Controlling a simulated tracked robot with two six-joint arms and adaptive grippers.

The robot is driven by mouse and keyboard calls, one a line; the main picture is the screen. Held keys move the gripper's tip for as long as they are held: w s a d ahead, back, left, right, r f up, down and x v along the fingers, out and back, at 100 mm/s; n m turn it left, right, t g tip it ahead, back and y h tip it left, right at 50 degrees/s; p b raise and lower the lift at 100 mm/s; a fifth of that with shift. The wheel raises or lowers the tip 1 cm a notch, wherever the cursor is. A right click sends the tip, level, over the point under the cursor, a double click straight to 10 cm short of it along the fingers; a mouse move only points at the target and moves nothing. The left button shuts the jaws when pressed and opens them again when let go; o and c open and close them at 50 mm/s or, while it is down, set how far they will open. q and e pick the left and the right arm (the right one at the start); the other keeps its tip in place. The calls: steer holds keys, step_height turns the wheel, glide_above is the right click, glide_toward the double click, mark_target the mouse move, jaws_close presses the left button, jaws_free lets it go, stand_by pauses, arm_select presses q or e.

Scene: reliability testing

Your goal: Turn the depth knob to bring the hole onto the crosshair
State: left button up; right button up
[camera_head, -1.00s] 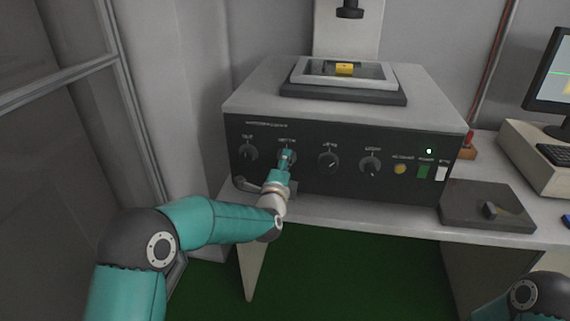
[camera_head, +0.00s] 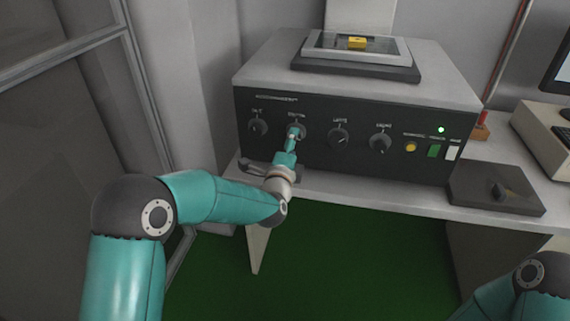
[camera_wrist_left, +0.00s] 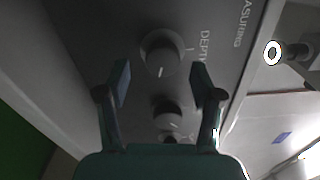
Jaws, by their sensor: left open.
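The depth knob (camera_wrist_left: 160,52) is a dark round knob with a pale pointer line, beside the "DEPTH" lettering in the left wrist view. In the head view it is the second knob from the left, largely hidden by my left gripper (camera_head: 294,134). My left gripper (camera_wrist_left: 162,82) is open, with one finger on each side of the knob in the picture. I cannot tell whether the fingers touch it. A yellow block (camera_head: 357,43) lies on the stage on top of the machine. No hole or crosshair is visible. My right arm shows at lower right, its gripper out of frame.
Other knobs stand along the panel: one to the left (camera_head: 257,126) and two to the right (camera_head: 338,137) (camera_head: 380,143). Yellow, green and white buttons follow further right. A dark pad (camera_head: 497,190) lies on the bench. A monitor (camera_head: 558,72) is cut off at the right edge.

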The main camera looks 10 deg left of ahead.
arm_select(q)
steer(key=s, duration=0.9)
steer(key=shift+a, duration=0.15)
steer(key=shift+f, duration=0.1)
stand_by(1.2)
steer(key=s+a+f+g+y+p, duration=0.1)
steer(key=a+f+g+p, duration=0.1)
steer(key=a+f+p, duration=0.35)
steer(key=s+a+f+n+g+p, duration=0.2)
steer(key=s+f+n+g+p, duration=0.25)
steer(key=s+f, duration=0.35)
steer(key=s+d+f+n+g+h, duration=0.1)
steer(key=s+d+f+n+g, duration=0.1)
steer(key=s+n, duration=0.4)
steer(key=s+d+f+n+g+h+p, duration=0.1)
steer(key=s+d+f+n+g+h, duration=0.1)
steer(key=s+f+n+g, duration=0.3)
steer(key=s+d+f+n+g+h, duration=0.1)
steer(key=s+f+n+g, duration=0.3)
steer(key=s, duration=0.8)
steer(key=d+n, duration=0.1)
steer(key=n, duration=0.1)
steer(key=shift+s+d+f+n, duration=0.15)
steer(key=shift+s+f+n, duration=0.15)
steer(key=shift+s+n, duration=0.05)
